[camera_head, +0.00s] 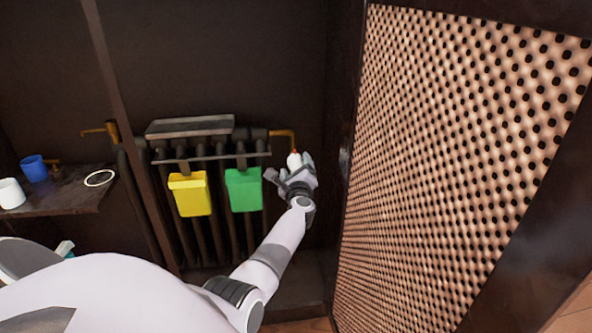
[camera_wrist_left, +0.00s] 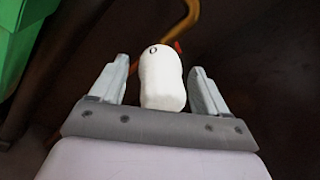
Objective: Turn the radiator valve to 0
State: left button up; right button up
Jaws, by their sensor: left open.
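The white radiator valve knob (camera_head: 294,160) sits at the right end of the dark radiator (camera_head: 213,225), below a brass pipe. My left gripper (camera_head: 302,168) is at the valve, its fingers around it. In the left wrist view the white valve knob (camera_wrist_left: 162,80) stands between the two fingers of my left gripper (camera_wrist_left: 160,85), with a gap on each side. The fingers are open. A "0" mark shows near the knob's top, and a red pointer shows just to its right, beside the knob. My right gripper is not in view.
A yellow container (camera_head: 190,194) and a green container (camera_head: 243,190) hang on the radiator, the green one close left of my gripper. A perforated panel (camera_head: 460,150) stands to the right. A shelf (camera_head: 75,200) at left holds a blue mug (camera_head: 34,168) and a white cup (camera_head: 11,193).

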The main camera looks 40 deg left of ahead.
pick_arm(q)
jog(key=c, duration=1)
jog(key=shift+m, duration=0.3)
jog(key=m+p, duration=0.1)
jog(key=m, duration=0.3)
jog(key=shift+g, duration=0.3)
jog(key=m+p, duration=0.1)
jog(key=m, duration=0.6)
jog(key=shift+g+p, duration=0.35)
jog(key=shift+g, duration=0.05)
jog(key=shift+m, duration=0.4)
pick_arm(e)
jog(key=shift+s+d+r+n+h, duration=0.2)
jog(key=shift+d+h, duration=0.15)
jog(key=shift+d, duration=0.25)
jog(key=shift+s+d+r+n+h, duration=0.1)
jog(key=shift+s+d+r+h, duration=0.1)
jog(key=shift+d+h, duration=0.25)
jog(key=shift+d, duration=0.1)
